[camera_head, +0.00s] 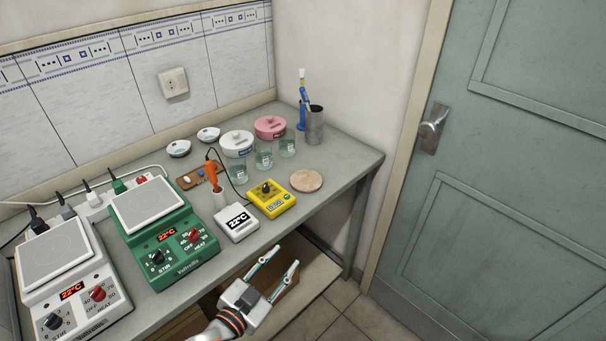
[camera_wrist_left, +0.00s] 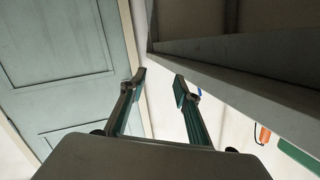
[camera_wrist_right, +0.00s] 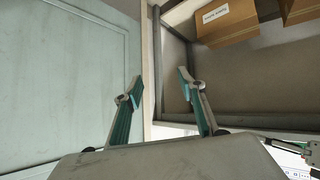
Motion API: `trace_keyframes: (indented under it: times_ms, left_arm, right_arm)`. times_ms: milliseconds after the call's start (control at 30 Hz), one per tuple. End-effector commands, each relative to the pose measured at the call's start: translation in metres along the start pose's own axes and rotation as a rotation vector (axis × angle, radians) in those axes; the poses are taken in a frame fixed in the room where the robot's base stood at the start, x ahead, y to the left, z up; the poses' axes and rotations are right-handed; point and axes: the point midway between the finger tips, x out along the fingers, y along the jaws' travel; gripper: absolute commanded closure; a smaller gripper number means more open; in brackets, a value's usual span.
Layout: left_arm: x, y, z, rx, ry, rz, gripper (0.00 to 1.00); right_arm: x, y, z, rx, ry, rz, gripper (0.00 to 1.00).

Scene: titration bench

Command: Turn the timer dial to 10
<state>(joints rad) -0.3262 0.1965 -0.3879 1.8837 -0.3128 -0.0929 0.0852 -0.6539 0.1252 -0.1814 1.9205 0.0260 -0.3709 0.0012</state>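The yellow timer (camera_head: 272,199) lies on the bench near its front edge. Neither wrist view shows the timer.
A round wooden disc (camera_head: 306,180) is to the right. Glass beakers (camera_head: 264,158) stand behind. Green (camera_head: 168,235) and white (camera_head: 66,270) hotplates fill the left. Cardboard boxes (camera_wrist_right: 227,22) sit below the bench.

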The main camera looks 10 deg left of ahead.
Motion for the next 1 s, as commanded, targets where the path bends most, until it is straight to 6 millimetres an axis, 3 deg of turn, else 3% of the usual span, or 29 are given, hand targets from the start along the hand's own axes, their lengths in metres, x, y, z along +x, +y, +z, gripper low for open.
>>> trace_keyframes:
  times_ms: [100,300,400,533,633,767,900,1000]
  left_arm:
    - [0.027,0.004,-0.056,0.080,0.156,0.035,0.68]
    - [0.052,0.031,-0.160,0.258,0.454,0.137,0.68]
    - [0.053,0.055,-0.211,0.378,0.621,0.220,0.68]
    - [0.044,0.093,-0.257,0.557,0.816,0.356,0.68]
    - [0.032,0.120,-0.273,0.702,0.931,0.471,0.68]
    - [0.019,0.147,-0.272,0.903,1.034,0.631,0.68]
    - [0.013,0.161,-0.247,1.146,1.079,0.821,0.68]
    - [0.015,0.156,-0.219,1.330,1.057,0.960,0.68]
  right_arm:
    - [0.002,-0.002,0.001,0.003,0.002,-0.001,0.60]
    - [0.005,-0.003,-0.001,0.003,0.013,-0.002,0.60]
    - [0.006,-0.004,-0.001,0.004,0.017,-0.004,0.60]
    - [0.008,-0.004,-0.001,0.003,0.023,-0.004,0.60]
    - [0.010,-0.005,0.000,0.001,0.026,-0.005,0.60]
    - [0.011,-0.006,0.003,-0.001,0.026,-0.007,0.60]
    - [0.014,-0.008,0.005,-0.001,0.028,-0.011,0.60]
    - [0.015,-0.010,0.007,-0.002,0.029,-0.013,0.60]
